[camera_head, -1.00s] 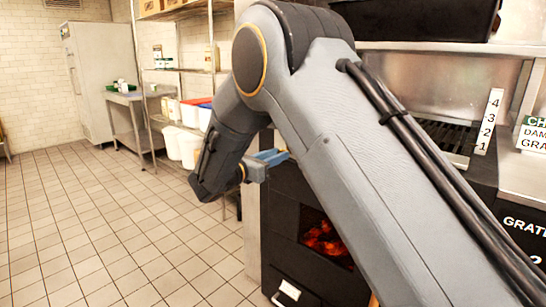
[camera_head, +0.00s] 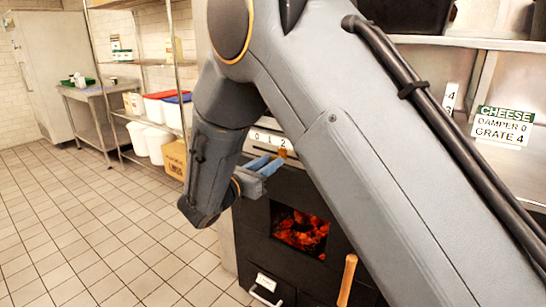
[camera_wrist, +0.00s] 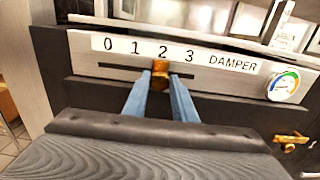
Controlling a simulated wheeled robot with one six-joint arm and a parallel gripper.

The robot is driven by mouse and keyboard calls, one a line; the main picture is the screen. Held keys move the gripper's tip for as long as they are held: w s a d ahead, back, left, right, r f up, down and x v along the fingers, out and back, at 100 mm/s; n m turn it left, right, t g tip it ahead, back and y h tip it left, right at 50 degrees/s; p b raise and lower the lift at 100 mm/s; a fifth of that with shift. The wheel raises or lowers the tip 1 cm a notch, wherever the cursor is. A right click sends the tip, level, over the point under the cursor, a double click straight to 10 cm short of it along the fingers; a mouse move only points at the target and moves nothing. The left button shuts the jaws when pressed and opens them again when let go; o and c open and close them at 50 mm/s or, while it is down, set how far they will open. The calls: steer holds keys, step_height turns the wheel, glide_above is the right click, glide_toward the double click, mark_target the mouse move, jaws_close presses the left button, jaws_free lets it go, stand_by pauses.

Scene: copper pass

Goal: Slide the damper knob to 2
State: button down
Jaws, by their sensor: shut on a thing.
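The damper knob (camera_wrist: 160,74) is a small brass piece on a dark horizontal slot. In the wrist view it sits directly below the number 2 on the white damper scale (camera_wrist: 178,52), which reads 0 to 3. My gripper (camera_wrist: 160,80) has its two blue fingers closed on either side of the knob. In the head view my gripper (camera_head: 268,163) reaches the front of the black oven, and the brass knob (camera_head: 282,153) shows at its tips, near the 2.
A round gauge (camera_wrist: 284,85) is right of the scale, with a brass fitting (camera_wrist: 290,140) below it. Glowing coals (camera_head: 300,232) show in the oven window. A sign (camera_head: 503,126) reads "CHEESE, DAMPER 0, GRATE 4". Tiled floor at left is clear.

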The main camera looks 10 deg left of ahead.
steer(key=c, duration=1.5)
jaws_free()
steer(key=shift+o, duration=0.2)
steer(key=v, duration=0.7)
steer(key=shift+s+a, duration=0.2)
steer(key=shift+s, duration=0.15)
steer(key=shift+d, duration=0.1)
